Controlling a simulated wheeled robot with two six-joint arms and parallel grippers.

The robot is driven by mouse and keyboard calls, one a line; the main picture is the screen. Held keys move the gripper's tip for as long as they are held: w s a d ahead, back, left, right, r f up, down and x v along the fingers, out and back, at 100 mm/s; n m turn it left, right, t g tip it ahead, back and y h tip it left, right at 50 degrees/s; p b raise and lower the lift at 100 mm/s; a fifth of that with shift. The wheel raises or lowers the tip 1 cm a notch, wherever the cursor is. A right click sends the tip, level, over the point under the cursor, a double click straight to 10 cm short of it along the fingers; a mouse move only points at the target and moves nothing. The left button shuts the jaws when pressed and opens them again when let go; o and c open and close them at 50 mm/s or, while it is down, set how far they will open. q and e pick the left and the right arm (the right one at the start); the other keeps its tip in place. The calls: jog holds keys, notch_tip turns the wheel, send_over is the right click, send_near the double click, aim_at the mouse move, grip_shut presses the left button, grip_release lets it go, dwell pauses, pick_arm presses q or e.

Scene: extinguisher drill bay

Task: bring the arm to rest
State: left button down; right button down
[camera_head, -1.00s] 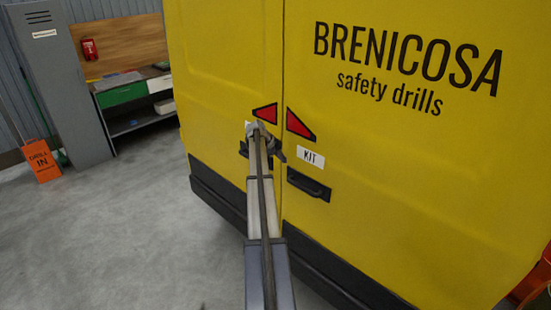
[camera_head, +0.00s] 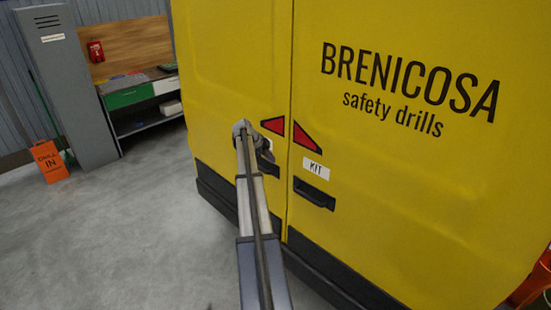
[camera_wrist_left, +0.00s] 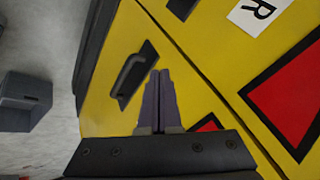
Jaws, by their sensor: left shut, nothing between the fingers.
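My left arm reaches up from the bottom middle of the head view toward the yellow van's rear doors. My left gripper (camera_head: 267,155) is at the end of it, in front of the left door near the seam, partly hidden by my wrist. In the left wrist view its dark fingers (camera_wrist_left: 158,78) are together, with nothing between them. The left door's black handle (camera_wrist_left: 132,75) shows beside the fingertips there; I cannot tell how far apart they are. My right gripper is in neither view.
A grey locker (camera_head: 67,90), a workbench (camera_head: 145,107) and an orange sign (camera_head: 49,162) stand left. Grey floor (camera_head: 140,230) is clear between.

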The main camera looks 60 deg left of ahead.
aim_at(358, 211)
pick_arm(q)
jog(key=shift+s, duration=0.15)
